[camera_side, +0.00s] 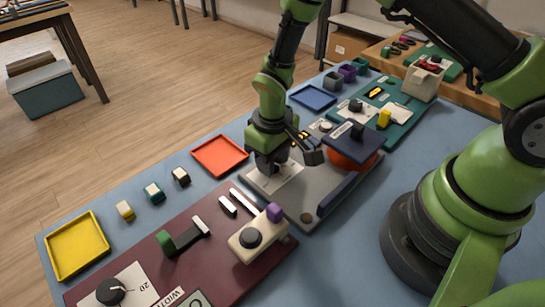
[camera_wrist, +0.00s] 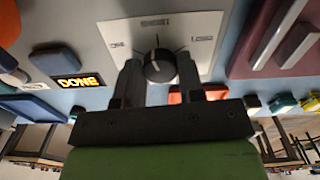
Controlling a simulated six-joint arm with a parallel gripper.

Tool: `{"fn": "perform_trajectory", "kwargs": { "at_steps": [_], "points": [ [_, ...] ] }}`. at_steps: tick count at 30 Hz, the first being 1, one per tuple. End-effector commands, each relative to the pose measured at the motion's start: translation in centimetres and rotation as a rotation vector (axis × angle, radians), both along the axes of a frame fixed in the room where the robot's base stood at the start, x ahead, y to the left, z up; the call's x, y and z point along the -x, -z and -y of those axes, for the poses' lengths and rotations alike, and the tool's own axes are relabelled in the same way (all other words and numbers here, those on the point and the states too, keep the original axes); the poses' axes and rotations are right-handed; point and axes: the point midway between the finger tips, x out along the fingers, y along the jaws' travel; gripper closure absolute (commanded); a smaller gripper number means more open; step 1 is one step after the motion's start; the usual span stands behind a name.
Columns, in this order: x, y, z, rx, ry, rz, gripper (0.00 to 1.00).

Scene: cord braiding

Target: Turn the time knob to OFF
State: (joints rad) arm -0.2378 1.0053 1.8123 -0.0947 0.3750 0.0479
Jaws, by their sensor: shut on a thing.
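The time knob (camera_wrist: 160,68) is dark and round with a pale pointer line, which points up in the wrist view. It sits on a white dial plate (camera_wrist: 198,28) with short marks and small print that I cannot read. My gripper (camera_wrist: 159,80) has one finger on each side of the knob and is shut on it. In the side view my gripper (camera_side: 267,168) reaches down to the white plate (camera_side: 288,181) on the grey panel (camera_side: 310,205), and hides the knob. A lit sign (camera_wrist: 82,81) reads DONE.
An orange tray (camera_side: 220,156) lies left of the grey panel. A dark square lid (camera_side: 354,140) over an orange round thing stands close to my gripper's right. A maroon panel (camera_side: 200,262) with a lever and knobs lies in front. Blue table shows between them.

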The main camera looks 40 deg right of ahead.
Motion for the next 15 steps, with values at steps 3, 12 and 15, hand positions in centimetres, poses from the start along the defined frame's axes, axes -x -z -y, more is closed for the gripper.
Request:
{"fn": "perform_trajectory", "kwargs": {
  "at_steps": [3, 12, 15],
  "points": [
    [-0.06, -0.09, 0.01, 0.0, -0.11, 0.002, 0.88],
    [-0.07, -0.09, 0.03, 0.0, -0.382, 0.002, 0.88],
    [-0.08, -0.1, 0.03, 0.0, -0.458, 0.002, 0.88]
  ]
}}
